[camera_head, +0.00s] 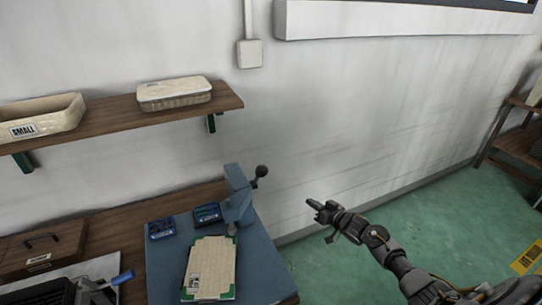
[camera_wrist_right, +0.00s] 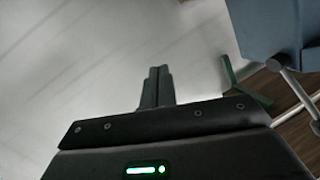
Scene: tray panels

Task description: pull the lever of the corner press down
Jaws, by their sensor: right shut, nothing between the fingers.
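The corner press (camera_head: 238,195) is a blue-grey upright at the back right of a blue work surface. Its lever ends in a dark ball knob (camera_head: 261,171), which sticks out to the upper right of the press. My right gripper (camera_head: 313,205) is right of the press and lower in the picture than the knob, apart from it, shut and empty. In the right wrist view its fingers (camera_wrist_right: 158,85) are together over bare wall. Part of the blue press (camera_wrist_right: 268,25) and a metal rod (camera_wrist_right: 290,82) show at the right there.
A tan panel with green corners (camera_head: 210,265) lies on the blue surface (camera_head: 165,270). Two dark blue bins (camera_head: 207,214) stand behind it. A wooden shelf (camera_head: 110,117) with baskets hangs above. The floor (camera_head: 400,220) right of the bench looks clear around my right arm.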

